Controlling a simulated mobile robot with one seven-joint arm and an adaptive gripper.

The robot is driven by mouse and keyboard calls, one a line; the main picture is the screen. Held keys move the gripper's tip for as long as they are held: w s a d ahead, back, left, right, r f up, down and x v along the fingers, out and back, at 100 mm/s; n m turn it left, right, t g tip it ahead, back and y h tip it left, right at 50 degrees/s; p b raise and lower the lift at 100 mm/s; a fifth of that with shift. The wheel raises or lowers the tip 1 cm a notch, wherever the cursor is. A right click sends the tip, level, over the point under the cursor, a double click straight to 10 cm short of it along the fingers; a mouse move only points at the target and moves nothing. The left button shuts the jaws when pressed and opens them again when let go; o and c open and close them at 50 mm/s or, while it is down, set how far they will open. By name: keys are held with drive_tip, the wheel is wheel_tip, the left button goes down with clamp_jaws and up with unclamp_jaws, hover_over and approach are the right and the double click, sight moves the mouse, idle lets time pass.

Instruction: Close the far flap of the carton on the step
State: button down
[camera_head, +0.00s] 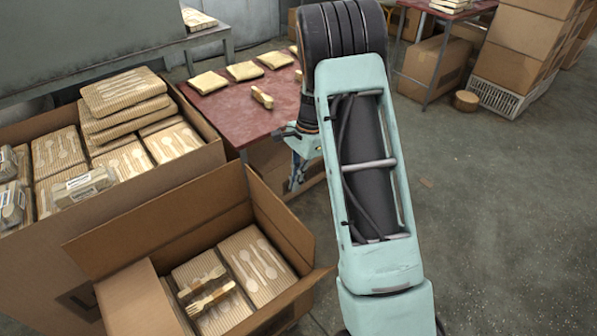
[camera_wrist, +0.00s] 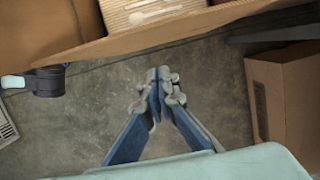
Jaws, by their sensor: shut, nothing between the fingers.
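The open carton (camera_head: 278,222) stands at the lower left of the head view, with wrapped packs of wooden spoons and forks inside. Its far flap (camera_head: 150,222) stands open, tilted outward towards the larger carton behind. The step under the carton is hidden. My gripper (camera_head: 296,182) points down beyond the carton's far right corner, beside the red table, apart from the flap. In the wrist view my gripper (camera_wrist: 160,82) has its fingertips together, empty, above the floor. Cardboard and a pack cross the top there.
A larger carton (camera_head: 205,160) full of packs stands behind the open one. The red table (camera_head: 235,115) holds several wrapped bundles. A closed carton (camera_wrist: 292,100) stands right in the wrist view. Stacked cartons (camera_head: 520,45) are at the back right. The right floor is mostly clear.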

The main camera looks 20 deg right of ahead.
drive_tip(key=a, duration=0.1)
drive_tip(key=s+a, duration=0.1)
drive_tip(key=a+f, duration=0.1)
drive_tip(key=a, duration=0.1)
drive_tip(key=shift+s+f+b, duration=0.1)
drive_tip(key=shift+s+b, duration=0.2)
drive_tip(key=shift+b, duration=0.1)
drive_tip(key=shift+s+a+f+t+h+p, duration=0.75)
drive_tip(key=shift+s+a+h+p, duration=0.8)
drive_tip(key=shift+a, duration=1.15)
drive_tip(key=shift+s+a+f+t+h+p, duration=0.75)
drive_tip(key=shift+a+h+p, duration=0.5)
drive_tip(key=shift+a+h, duration=1.1)
drive_tip(key=s+a+f+t+h+b, duration=0.1)
drive_tip(key=a+f+h+b, duration=0.1)
drive_tip(key=a+f+b, duration=0.2)
drive_tip(key=s+a+f+t+h+b, duration=0.1)
drive_tip(key=s+a+f+h+b, duration=0.1)
drive_tip(key=f+b, duration=0.6)
drive_tip(key=shift+a+f+h, duration=0.4)
drive_tip(key=shift+a+f, duration=0.1)
drive_tip(key=shift+a, duration=0.35)
